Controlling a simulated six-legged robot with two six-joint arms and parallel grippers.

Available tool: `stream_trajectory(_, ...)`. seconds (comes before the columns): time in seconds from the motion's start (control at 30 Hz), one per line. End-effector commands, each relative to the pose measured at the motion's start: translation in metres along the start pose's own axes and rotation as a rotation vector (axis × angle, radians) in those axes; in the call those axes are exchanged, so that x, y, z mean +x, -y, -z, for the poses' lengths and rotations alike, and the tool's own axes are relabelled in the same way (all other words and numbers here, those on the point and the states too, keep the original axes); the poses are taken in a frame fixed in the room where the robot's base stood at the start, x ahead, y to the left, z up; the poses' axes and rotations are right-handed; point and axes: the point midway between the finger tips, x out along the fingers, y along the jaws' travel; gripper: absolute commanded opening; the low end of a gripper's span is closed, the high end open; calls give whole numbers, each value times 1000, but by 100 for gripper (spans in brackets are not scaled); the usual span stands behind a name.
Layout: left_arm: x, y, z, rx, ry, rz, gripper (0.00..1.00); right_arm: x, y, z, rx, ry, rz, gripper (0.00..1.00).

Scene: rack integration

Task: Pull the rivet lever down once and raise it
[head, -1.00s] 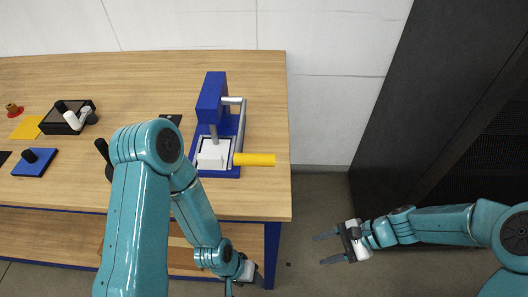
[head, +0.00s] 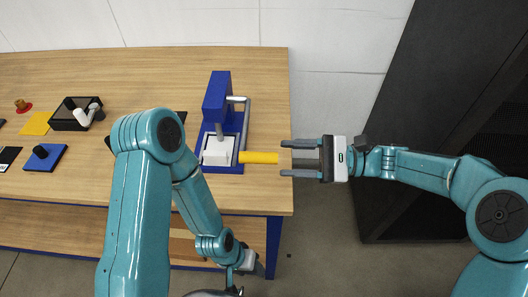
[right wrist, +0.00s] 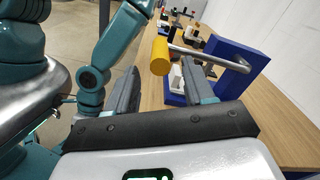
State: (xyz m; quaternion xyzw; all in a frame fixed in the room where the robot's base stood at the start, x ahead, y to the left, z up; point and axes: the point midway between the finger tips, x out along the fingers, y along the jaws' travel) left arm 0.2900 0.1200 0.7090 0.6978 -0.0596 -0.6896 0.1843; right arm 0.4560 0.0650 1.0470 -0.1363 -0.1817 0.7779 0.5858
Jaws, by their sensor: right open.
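The blue rivet press (head: 217,97) stands near the right end of the wooden table, with a white block (head: 217,150) at its base. Its grey lever ends in a yellow handle (head: 259,157) that points right over the table edge. The handle (right wrist: 160,55) also shows in the right wrist view, ahead of and between the fingers. My right gripper (head: 283,158) is open, its fingertips level with the handle's tip, one on each side in the head view. I cannot tell whether they touch. My left gripper (head: 254,268) hangs low below the table edge, and its jaws are unclear.
The table (head: 150,75) holds a black bin (head: 70,121) with parts, a blue plate (head: 45,157) with a black knob, and a yellow square (head: 36,123) at left. A dark rack (head: 430,120) stands at right. My left arm covers the table's front middle.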

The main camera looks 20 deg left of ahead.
Motion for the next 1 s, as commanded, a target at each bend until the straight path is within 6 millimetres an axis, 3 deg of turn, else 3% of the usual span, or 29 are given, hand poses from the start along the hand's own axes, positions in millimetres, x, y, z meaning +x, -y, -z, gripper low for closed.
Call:
stream_trajectory(0.1, -7, -2, 0, 0, 0, 0, 53, 27, 0, -2, 1, 2, -4, 53)
stream_trajectory(0.3, -11, -4, 0, 0, 0, 0, 53, 55, 0, -1, 1, 0, -2, 53)
stream_trajectory(0.7, -12, -4, 0, 0, 0, 0, 53, 64, -1, 0, 0, -1, 0, 53)
stream_trajectory(0.87, -12, -4, 0, 0, 0, 0, 53, 64, 0, 0, 0, -1, 0, 1)
stream_trajectory(1.0, -12, -4, 0, 0, 0, 0, 53, 64, 0, 0, 0, -1, 0, 0)
